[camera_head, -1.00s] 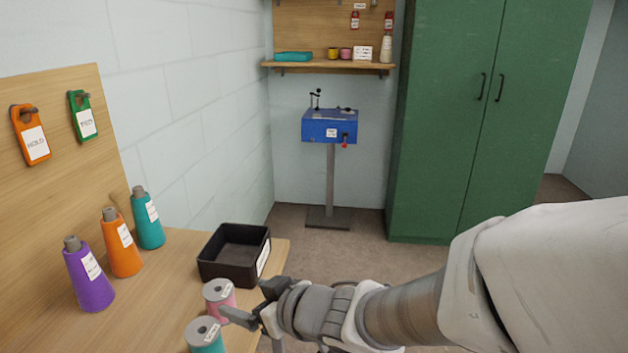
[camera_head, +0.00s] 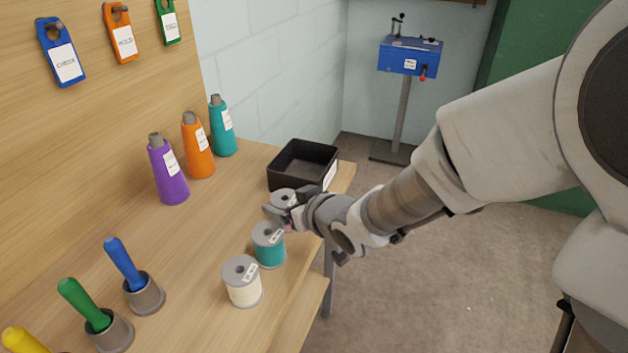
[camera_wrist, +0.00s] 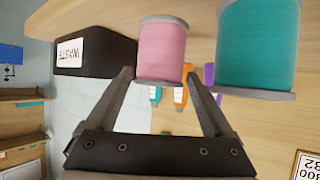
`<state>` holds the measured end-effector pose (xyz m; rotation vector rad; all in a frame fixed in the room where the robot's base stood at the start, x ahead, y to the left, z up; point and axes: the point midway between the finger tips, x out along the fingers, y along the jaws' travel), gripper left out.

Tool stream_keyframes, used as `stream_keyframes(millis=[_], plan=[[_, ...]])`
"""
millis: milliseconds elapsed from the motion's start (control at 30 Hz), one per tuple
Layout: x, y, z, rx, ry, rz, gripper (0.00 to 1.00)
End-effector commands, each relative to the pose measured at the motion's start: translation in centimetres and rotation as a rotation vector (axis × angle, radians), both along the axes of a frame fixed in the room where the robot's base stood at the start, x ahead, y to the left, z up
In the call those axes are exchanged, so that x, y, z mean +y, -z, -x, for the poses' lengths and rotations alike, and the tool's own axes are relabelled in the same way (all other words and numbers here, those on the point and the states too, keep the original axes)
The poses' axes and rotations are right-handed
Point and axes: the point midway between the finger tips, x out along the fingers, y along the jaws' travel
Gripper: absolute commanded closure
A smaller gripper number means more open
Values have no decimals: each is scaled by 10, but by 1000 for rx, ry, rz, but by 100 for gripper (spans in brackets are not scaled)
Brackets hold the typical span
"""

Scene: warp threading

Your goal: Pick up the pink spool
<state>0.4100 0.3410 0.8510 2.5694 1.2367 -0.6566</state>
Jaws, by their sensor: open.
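The pink spool (camera_wrist: 162,50) stands on the wooden bench; in the head view only its grey top (camera_head: 283,195) and a sliver of pink show, the rest hidden by my gripper (camera_head: 279,213). In the wrist view the open fingers of my gripper (camera_wrist: 159,74) reach up on either side of the spool's near end, with small gaps visible. I cannot tell how deep the spool sits between them. The teal spool (camera_head: 269,246) stands close beside the pink one; it also shows large in the wrist view (camera_wrist: 257,42).
A black bin (camera_head: 273,180), marked WASTE in the wrist view (camera_wrist: 95,52), stands just behind the pink spool. A cream spool (camera_head: 242,283) is nearer. Purple (camera_head: 168,172), orange and teal cones stand along the backboard. The bench's right edge is close to the spools.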

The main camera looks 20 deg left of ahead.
Motion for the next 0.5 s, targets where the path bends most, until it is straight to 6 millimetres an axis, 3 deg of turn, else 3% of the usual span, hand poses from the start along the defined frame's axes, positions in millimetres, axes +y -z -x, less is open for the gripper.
stream_keyframes(millis=[133,367,500], plan=[[10,8,-9,0,1,0,14],[11,7,-10,0,1,0,14],[11,7,-10,0,1,0,36]])
